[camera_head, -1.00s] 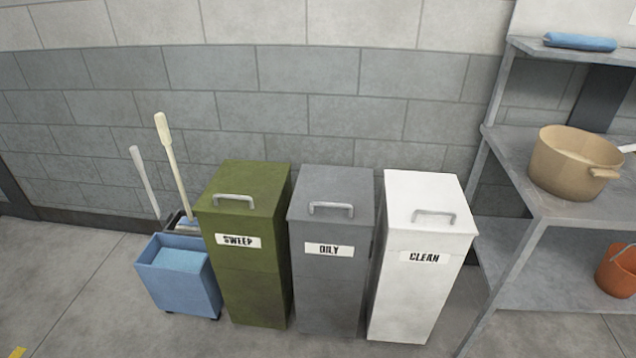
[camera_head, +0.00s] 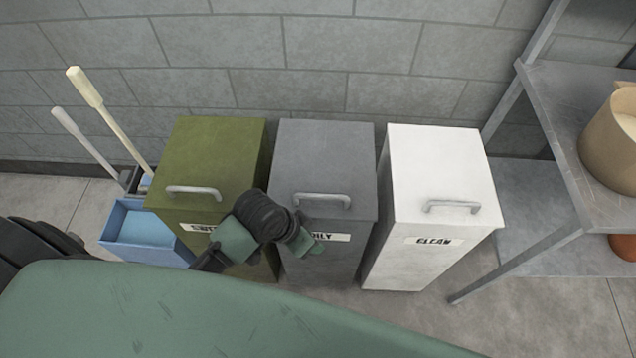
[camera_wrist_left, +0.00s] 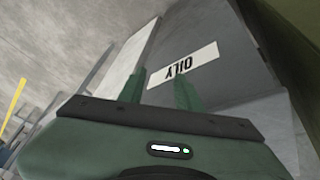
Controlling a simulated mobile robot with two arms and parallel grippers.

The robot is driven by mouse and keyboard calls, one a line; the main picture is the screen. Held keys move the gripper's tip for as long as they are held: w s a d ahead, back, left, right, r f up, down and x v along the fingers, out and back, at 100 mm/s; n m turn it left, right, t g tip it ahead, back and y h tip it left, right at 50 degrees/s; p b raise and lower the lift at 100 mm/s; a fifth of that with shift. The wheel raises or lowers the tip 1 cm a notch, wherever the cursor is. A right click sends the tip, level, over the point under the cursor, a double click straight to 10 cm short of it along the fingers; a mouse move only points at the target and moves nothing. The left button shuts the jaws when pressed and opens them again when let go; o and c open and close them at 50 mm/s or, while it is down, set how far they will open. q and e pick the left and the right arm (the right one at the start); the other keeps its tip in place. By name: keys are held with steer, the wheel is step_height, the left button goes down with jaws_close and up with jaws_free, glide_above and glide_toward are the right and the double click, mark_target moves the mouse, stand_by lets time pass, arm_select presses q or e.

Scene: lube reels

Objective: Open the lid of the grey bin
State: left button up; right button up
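The grey bin (camera_head: 325,155) stands between two others, its lid closed, with a bar handle (camera_head: 322,197) near the front edge. Its "OILY" label is partly covered by my left gripper (camera_head: 312,243) in the head view. That gripper is in front of the bin's upper front, just below the handle. In the left wrist view the label (camera_wrist_left: 184,65) appears upside down, beyond the two green fingers of my left gripper (camera_wrist_left: 161,85). The fingers are apart with nothing between them. I cannot tell whether they touch the bin. My right gripper is out of view.
The green bin (camera_head: 213,150) stands close on the left and the white bin (camera_head: 440,165) on the right, both lids closed. A blue bucket (camera_head: 148,228) with mop handles is at far left. A grey shelf (camera_head: 590,160) with a tan pot (camera_head: 615,140) is at right.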

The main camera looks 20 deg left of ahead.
arm_select(q)
steer(key=w+d+r+m+g+h, duration=0.1)
steer(key=d+r+m+h, duration=0.15)
steer(key=r+m, duration=0.4)
steer(key=m+g, duration=0.2)
steer(key=g, duration=0.1)
glide_toward(321, 195)
steer(key=shift+y, duration=0.35)
steer(key=shift+d+p+x, duration=0.15)
steer(key=shift+p+x, duration=0.15)
steer(key=shift+x, duration=1.7)
steer(key=shift+d+p+x, duration=0.15)
steer(key=shift+p+x, duration=0.15)
steer(key=shift+x, duration=1.65)
steer(key=shift+r, duration=0.15)
jaws_close()
steer(key=shift+n, duration=0.25)
